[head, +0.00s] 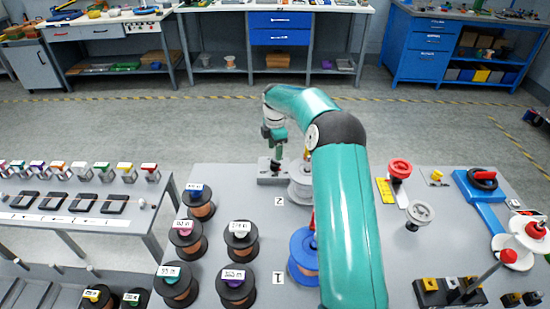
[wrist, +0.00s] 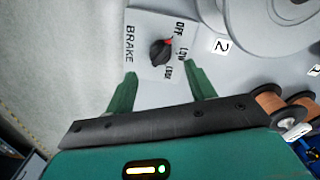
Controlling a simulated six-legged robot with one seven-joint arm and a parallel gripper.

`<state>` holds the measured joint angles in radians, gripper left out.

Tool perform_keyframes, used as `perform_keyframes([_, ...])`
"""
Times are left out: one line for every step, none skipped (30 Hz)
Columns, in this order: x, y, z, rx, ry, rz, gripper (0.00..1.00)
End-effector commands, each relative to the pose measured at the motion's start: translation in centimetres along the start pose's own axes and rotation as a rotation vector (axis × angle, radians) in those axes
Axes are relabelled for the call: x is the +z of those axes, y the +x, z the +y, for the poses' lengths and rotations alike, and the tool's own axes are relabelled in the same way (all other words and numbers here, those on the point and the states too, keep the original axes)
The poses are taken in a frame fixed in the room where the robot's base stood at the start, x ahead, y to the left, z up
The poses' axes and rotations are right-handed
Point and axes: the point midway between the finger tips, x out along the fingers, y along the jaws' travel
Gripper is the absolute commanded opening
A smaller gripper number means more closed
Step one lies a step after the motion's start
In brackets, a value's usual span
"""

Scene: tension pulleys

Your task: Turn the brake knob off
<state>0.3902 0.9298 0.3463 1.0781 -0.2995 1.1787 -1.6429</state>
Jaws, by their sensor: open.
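The brake knob (wrist: 159,53) is black with a red mark on its upper right side in the wrist view. It sits on a light plate (wrist: 143,32) printed BRAKE, OFF, LOW and a third, partly unreadable label. The red mark faces the side with OFF and LOW; I cannot tell exactly which it points to. My gripper (wrist: 160,73) is open, with its green fingers apart and the knob just beyond the gap between their tips. In the head view the plate is a grey block (head: 268,181) on the table, under my gripper (head: 278,152); the knob is mostly hidden there.
A grey pulley wheel (head: 301,190) stands right of the brake block, with a blue one (head: 302,262) nearer. Several labelled spools (head: 185,238) stand to the left. A red-topped post (head: 398,170) and a blue stand (head: 480,205) are at the right. My arm hides the table's middle.

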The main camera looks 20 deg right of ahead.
Motion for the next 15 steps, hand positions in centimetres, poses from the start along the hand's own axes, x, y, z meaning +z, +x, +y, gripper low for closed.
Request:
perform_keyframes([0.0,-1.3,0.1,0.005,0.000,-0.001,0.55])
perform_keyframes([0.0,-2.0,0.1,0.004,0.000,-0.001,0.55])
perform_keyframes([0.0,-2.8,0.1,0.004,0.000,-0.002,0.55])
perform_keyframes([0.0,-3.5,0.1,0.004,0.000,-0.002,0.55])
perform_keyframes([0.0,-4.1,0.1,0.004,0.001,-0.002,0.55])
perform_keyframes([0.1,-4.8,0.1,0.005,0.001,-0.002,0.55])
perform_keyframes([0.0,-5.3,0.1,0.003,0.001,-0.002,0.55])
perform_keyframes([0.0,-5.7,0.1,0.002,0.001,-0.002,0.55])
perform_keyframes([0.0,-6.2,0.1,0.003,0.001,-0.002,0.55])
perform_keyframes([0.1,-6.6,0.1,0.002,0.001,-0.001,0.55])
perform_keyframes([0.0,-6.9,0.1,0.002,0.001,-0.001,0.55])
perform_keyframes([0.0,-7.2,0.1,0.002,0.001,-0.001,0.55])
perform_keyframes([0.0,-7.3,0.1,0.002,0.001,-0.001,0.55])
perform_keyframes([0.0,-7.4,0.0,0.002,0.001,-0.001,0.55])
perform_keyframes([0.0,-7.5,0.0,0.002,0.000,-0.001,0.55])
